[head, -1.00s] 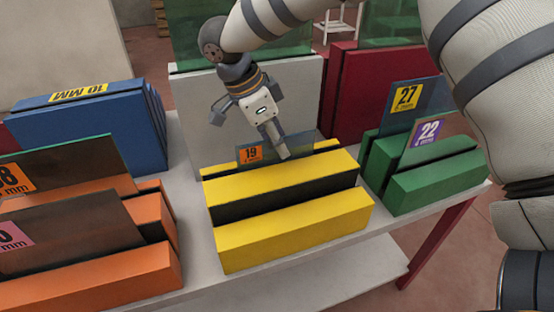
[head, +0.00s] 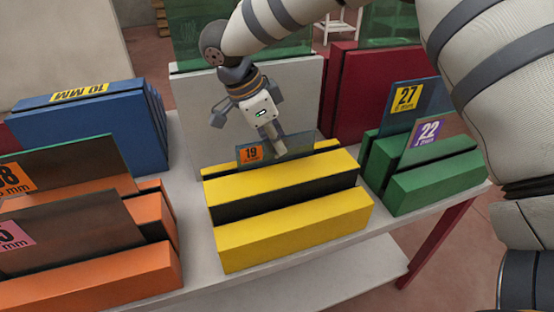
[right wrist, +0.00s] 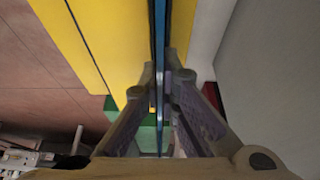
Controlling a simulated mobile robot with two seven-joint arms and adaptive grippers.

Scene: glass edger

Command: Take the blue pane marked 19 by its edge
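The blue pane marked 19 (head: 293,147) stands on edge in the rear slot of the yellow rack (head: 290,224), with an orange label at its left end. Its lower part is hidden in the slot. My right gripper (head: 274,146) points down at the pane's upper edge, right of the label. In the right wrist view the pane (right wrist: 160,35) runs edge-on between the fingertips, and the right gripper (right wrist: 160,78) looks closed on it, one finger on each face. My left gripper is not in view.
A green rack (head: 436,184) at right holds panes marked 27 (head: 408,99) and 22 (head: 425,131). An orange rack (head: 100,279) with dark panes stands at left, a blue rack (head: 85,133) behind it. A grey rack (head: 195,120) stands close behind the yellow one.

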